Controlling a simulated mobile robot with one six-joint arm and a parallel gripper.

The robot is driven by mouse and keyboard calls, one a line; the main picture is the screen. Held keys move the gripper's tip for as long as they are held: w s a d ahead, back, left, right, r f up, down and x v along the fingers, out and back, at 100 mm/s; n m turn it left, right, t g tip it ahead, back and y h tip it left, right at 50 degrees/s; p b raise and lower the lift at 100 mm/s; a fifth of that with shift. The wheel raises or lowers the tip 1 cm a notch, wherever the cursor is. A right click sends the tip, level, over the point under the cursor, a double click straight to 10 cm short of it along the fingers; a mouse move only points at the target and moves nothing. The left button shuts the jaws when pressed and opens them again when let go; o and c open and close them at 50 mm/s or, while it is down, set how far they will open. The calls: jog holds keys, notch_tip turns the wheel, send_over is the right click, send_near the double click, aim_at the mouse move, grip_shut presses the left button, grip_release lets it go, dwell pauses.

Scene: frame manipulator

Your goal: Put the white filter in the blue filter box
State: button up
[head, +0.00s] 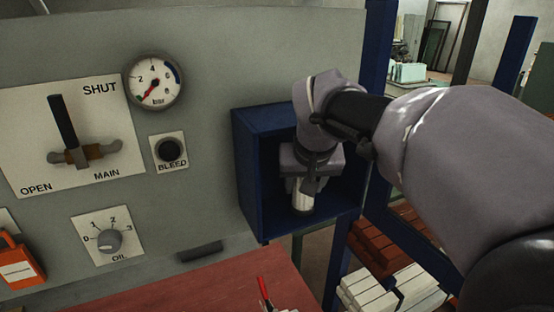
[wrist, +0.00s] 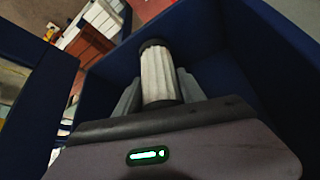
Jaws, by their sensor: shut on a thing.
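The white filter (wrist: 158,75) is a ribbed white cylinder with dark end caps. My gripper (wrist: 157,92) is shut on it, with one grey finger on each side. In the head view the filter (head: 302,198) hangs roughly upright below my gripper (head: 303,178). The blue filter box (head: 255,180) is an open-fronted box fixed at the right edge of the grey panel. The filter and my gripper appear inside its opening. In the wrist view dark blue box walls (wrist: 228,70) surround the filter. Whether the filter touches the box floor cannot be told.
The grey panel (head: 210,90) carries a pressure gauge (head: 154,81), a lever plate (head: 65,137), a bleed button (head: 171,151) and an oil knob (head: 109,240). A red bench top (head: 190,292) lies below. Blue posts (head: 506,70) and stacked red blocks (head: 385,243) stand at right.

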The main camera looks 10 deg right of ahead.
jog(key=shift+f+b, duration=0.45)
jog(key=shift+f, duration=0.1)
jog(key=o, duration=1.5)
